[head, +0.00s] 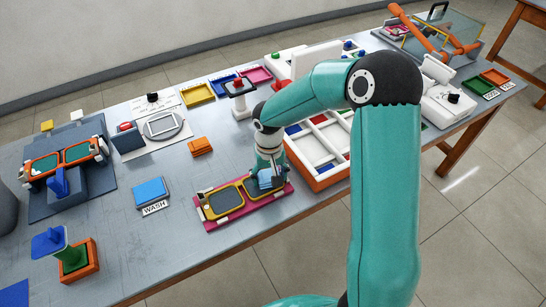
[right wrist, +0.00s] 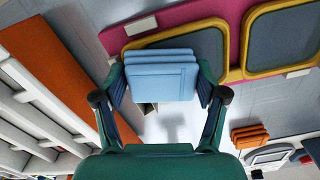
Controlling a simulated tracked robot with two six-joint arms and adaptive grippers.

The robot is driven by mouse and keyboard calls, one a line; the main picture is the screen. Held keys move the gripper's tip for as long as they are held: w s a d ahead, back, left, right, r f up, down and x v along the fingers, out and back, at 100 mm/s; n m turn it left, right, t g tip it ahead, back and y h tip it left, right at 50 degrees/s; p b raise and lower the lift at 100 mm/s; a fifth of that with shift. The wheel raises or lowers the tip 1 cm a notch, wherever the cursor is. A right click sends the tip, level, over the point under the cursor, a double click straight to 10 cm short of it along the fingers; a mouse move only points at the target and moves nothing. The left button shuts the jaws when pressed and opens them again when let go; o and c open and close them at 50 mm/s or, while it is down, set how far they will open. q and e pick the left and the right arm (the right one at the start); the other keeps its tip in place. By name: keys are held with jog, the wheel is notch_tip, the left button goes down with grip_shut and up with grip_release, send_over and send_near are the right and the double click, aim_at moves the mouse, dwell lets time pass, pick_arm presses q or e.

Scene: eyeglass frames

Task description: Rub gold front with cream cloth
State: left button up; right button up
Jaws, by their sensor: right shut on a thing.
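The gold front (head: 243,189), with two dark lenses, lies on a magenta tray (head: 283,191) at the table's front edge. It also shows across the top of the right wrist view (right wrist: 246,45). My right gripper (head: 268,181) is over its right lens, shut on a light blue folded cloth (right wrist: 160,76). The cloth hides part of that lens's rim. Whether it touches the lens, I cannot tell. The held cloth looks light blue, not cream. My left gripper is out of view.
A blue pad (head: 150,191) beside a WASH label lies left of the tray. An orange stack (head: 200,146) is behind it. A white compartment tray (head: 318,146) with an orange side stands close on the right. Another orange-rimmed pair of glasses (head: 83,152) sits on a stand at left.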

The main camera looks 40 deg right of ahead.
notch_tip(320, 180, up, 3)
jog(key=shift+r+p, duration=0.15)
jog(key=shift+p, duration=0.7)
jog(key=shift+r+p, duration=1.5)
jog(key=shift+r, duration=0.9)
